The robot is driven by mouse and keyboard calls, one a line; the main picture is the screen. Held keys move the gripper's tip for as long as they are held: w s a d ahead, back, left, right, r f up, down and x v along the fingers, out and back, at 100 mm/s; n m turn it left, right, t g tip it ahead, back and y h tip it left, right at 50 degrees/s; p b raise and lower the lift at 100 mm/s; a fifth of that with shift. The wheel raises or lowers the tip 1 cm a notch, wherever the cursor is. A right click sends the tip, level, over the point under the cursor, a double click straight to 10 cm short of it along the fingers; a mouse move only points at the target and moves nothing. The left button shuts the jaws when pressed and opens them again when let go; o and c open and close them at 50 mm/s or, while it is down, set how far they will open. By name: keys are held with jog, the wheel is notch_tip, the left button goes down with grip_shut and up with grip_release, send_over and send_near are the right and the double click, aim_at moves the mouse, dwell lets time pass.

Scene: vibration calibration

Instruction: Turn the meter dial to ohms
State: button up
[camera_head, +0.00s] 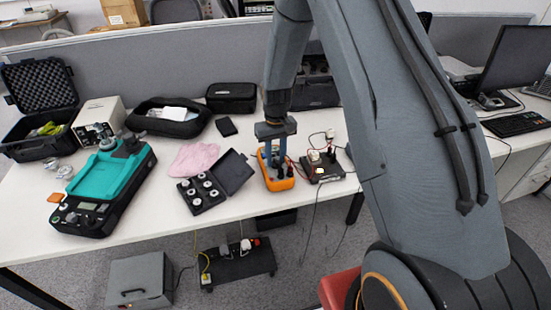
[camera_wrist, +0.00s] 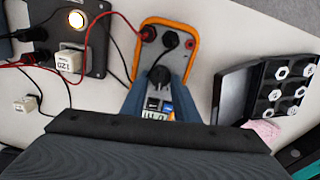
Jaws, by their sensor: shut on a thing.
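The orange-edged meter (camera_head: 278,184) lies on the white table, below my gripper in the head view. In the wrist view the meter (camera_wrist: 192,25) shows its jacks at the top, with a red and a black plug in them. My gripper (camera_head: 277,170) reaches straight down onto the meter's face. The dial's pointer and the range marks cannot be read. Part of the meter's display (camera_wrist: 153,115) shows between the fingers, its lower part hidden by my gripper body.
A dark box with a lit lamp and leads (camera_head: 323,167) stands close to the meter's right. A teal-and-black instrument (camera_head: 105,185), a pink cloth (camera_head: 194,159) and a black pouch (camera_head: 231,97) are farther off.

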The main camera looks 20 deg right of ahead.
aim_at(276, 160)
jog(key=shift+m, duration=0.6)
jog(key=o, duration=1.1)
jog(key=shift+c, duration=0.2)
jog(key=shift+r+b, duration=1.1)
jog(key=shift+r, duration=2.8)
